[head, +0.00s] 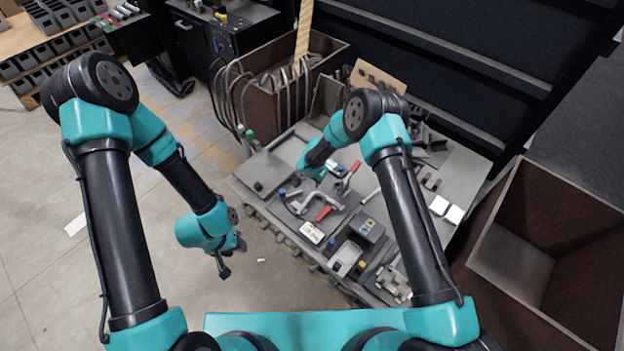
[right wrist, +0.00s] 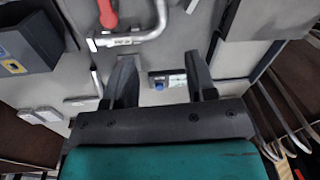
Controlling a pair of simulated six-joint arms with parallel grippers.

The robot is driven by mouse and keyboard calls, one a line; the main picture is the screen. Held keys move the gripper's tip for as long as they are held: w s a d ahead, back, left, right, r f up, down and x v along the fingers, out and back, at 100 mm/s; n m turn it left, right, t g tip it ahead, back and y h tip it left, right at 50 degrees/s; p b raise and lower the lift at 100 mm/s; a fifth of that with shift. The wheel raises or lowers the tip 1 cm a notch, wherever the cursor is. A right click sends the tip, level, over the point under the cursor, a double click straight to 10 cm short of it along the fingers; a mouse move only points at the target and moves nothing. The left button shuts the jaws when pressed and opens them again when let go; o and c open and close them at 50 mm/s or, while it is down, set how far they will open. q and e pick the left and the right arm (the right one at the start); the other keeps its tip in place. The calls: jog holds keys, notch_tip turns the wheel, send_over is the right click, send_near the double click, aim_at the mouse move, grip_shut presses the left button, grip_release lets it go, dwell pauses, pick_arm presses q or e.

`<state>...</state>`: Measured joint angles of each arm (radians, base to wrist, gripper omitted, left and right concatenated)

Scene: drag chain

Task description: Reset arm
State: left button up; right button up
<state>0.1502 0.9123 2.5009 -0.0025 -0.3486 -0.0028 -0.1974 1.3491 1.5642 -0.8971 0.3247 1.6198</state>
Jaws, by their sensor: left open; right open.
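In the head view my left gripper (head: 231,260) hangs over the floor to the left of the worktable (head: 252,180). It is open, with nothing visible between its fingers. My right arm reaches over the worktable, and its gripper is mostly hidden there behind its own links. In the right wrist view my right gripper (right wrist: 160,78) shows two dark fingers spread apart. A small item with a blue knob (right wrist: 157,82) lies on the table surface beyond and between the fingers. A metal clamp with a red handle (right wrist: 108,14) lies beside the left finger; it also shows in the head view (head: 327,211).
Tools and a grey-blue box (head: 367,228) crowd the worktable. A brown bin (head: 270,103) with hanging cables stands behind it. An open brown crate (head: 487,262) stands at the right. Dark shelving (head: 440,50) rises behind. The floor at left is mostly clear.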

dwell(0.5)
jog(key=s+d+r+n+y, duration=0.1)
jog(key=s+d+r, duration=0.2)
jog(key=s+d, duration=0.4)
jog(key=s+d+r+n, duration=0.2)
jog(key=s+d, duration=0.4)
jog(key=s, duration=0.8)
jog(key=s+d+r+n+y, duration=0.1)
jog(key=s+d+r, duration=0.3)
jog(key=s+d, duration=0.3)
jog(key=s, duration=0.3)
jog(key=shift+s+d+n+y, duration=0.3)
jog(key=shift+s+d, duration=0.05)
